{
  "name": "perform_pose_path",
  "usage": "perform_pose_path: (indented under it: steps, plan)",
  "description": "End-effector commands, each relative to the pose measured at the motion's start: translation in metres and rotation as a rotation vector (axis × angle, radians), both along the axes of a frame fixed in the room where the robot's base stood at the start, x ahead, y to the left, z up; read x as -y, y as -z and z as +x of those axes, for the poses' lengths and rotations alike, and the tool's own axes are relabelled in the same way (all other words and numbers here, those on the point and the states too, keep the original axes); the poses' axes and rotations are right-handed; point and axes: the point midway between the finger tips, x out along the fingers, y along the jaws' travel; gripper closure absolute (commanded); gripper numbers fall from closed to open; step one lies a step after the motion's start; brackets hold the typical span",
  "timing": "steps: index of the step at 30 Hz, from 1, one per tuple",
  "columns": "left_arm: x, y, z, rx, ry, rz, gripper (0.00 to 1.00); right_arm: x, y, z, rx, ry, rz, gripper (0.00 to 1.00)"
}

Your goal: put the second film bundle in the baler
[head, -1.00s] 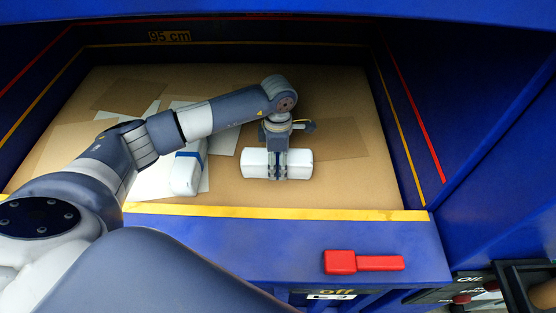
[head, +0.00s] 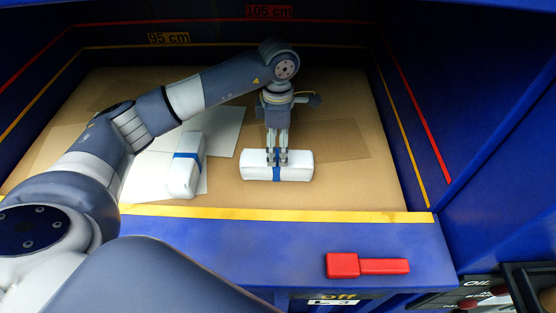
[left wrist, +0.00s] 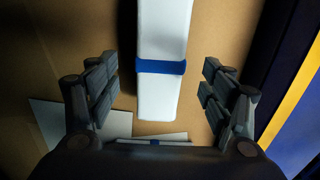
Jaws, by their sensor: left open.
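A white film bundle (head: 300,166) with a blue band lies crosswise on the brown cardboard floor of the baler (head: 235,199), right of centre. It also shows in the left wrist view (left wrist: 163,100), lengthwise between the fingers. My left gripper (head: 277,160) points down over the middle of this bundle. Its fingers are open, one on each side in the left wrist view, with gaps to the bundle. Another white bundle (head: 184,178) with a blue band lies to the left, lengthwise on white sheets. My right gripper is out of view.
Blue walls enclose the baler chamber, with yellow and red height lines. The yellow front edge (head: 330,216) and blue sill run along the front. A red handle (head: 366,265) is on the sill. A control panel (head: 490,295) stands at lower right.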

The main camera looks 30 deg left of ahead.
Motion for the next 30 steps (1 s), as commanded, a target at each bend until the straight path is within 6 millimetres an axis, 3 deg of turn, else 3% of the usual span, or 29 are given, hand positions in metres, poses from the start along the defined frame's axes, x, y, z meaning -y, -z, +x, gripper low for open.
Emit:
perform_pose_path:
  steps: [4,9,30]
  plan:
    - [0.0,-0.025,0.001,0.004,0.0,0.0,0.26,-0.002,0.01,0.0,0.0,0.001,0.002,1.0]
    - [0.0,-0.041,0.0,-0.001,0.0,0.0,0.26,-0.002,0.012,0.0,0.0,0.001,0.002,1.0]
    - [0.0,-0.044,0.0,-0.002,0.0,0.0,0.26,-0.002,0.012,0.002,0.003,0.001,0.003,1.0]
